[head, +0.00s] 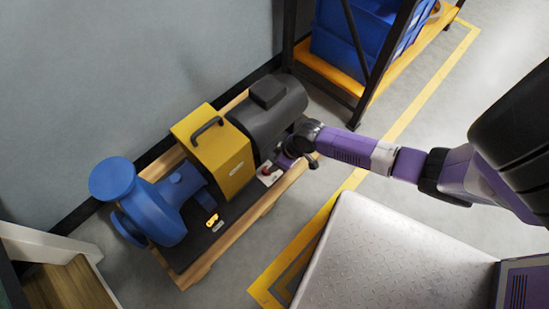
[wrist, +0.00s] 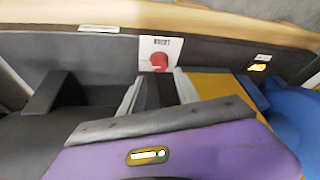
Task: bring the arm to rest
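My arm (head: 352,150) reaches from the right to the pump unit. My gripper (wrist: 158,80) is at the near side of the unit, its fingers apart with nothing seen between them. Just beyond the fingertips in the wrist view is a red knob (wrist: 158,62) on a white label plate (wrist: 150,43). The red knob also shows in the head view (head: 266,171), beside the gripper. Whether a fingertip touches the plate is not clear. In the head view the fingers are mostly hidden by the wrist.
The unit has a blue pump (head: 150,205), a yellow guard (head: 225,165) and a dark motor (head: 270,108) on a wooden pallet (head: 228,245). A metal-topped surface (head: 385,260) lies in front. A shelf with blue bins (head: 345,50) stands behind the arm.

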